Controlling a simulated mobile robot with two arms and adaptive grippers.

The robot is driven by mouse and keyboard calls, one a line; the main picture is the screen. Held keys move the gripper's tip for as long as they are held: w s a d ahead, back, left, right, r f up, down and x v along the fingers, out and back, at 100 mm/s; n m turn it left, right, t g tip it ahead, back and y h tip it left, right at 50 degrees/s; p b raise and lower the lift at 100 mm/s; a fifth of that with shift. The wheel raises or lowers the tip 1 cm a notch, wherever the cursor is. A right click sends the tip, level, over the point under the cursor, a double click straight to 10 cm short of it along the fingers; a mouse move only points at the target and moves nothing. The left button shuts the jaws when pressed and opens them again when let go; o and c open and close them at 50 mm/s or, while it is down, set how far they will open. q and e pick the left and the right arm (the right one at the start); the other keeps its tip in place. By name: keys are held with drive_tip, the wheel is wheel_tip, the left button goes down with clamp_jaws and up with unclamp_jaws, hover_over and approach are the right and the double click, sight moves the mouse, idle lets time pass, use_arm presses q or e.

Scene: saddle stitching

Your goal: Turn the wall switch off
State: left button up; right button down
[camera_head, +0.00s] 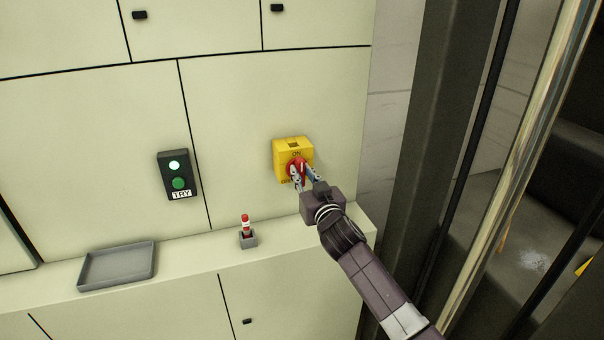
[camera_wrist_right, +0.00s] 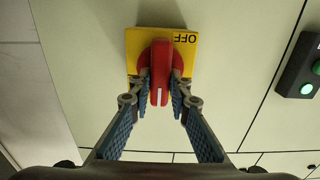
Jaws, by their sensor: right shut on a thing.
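The wall switch is a yellow box (camera_head: 281,150) with a red rotary knob (camera_head: 296,164), fixed to the pale cabinet wall. The word ON shows above the knob in the head view. In the right wrist view, which is upside down, OFF is on the yellow plate (camera_wrist_right: 134,42) on the opposite side. The knob's red handle (camera_wrist_right: 160,75) stands upright, its white mark on the end away from OFF. My right gripper (camera_head: 298,176) is shut on the handle, one finger each side, as the wrist view shows (camera_wrist_right: 161,86). My left gripper is out of view.
A dark button box marked TRY (camera_head: 179,174), with a lit white lamp and a green button, is left of the switch. On the ledge are a grey tray (camera_head: 117,267) and a red-and-white item in a small grey holder (camera_head: 248,239). A dark post (camera_head: 425,130) stands right.

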drive_tip(key=shift+n, duration=0.3)
drive_tip(key=n, duration=0.3)
drive_tip(key=shift+a, duration=0.15)
drive_tip(key=shift+s+a+f+n, duration=0.1)
drive_tip(key=shift+f+n, duration=0.05)
drive_tip(key=shift+n, duration=2.2)
drive_tip(key=shift+a+f+n, duration=0.1)
drive_tip(key=shift+n, duration=2.3)
drive_tip(key=shift+s+a+f+n, duration=0.1)
drive_tip(key=shift+f+n, duration=0.05)
drive_tip(key=shift+n, duration=2.2)
drive_tip(key=c, duration=1.8)
unclamp_jaws()
drive_tip(key=shift+w, duration=0.1)
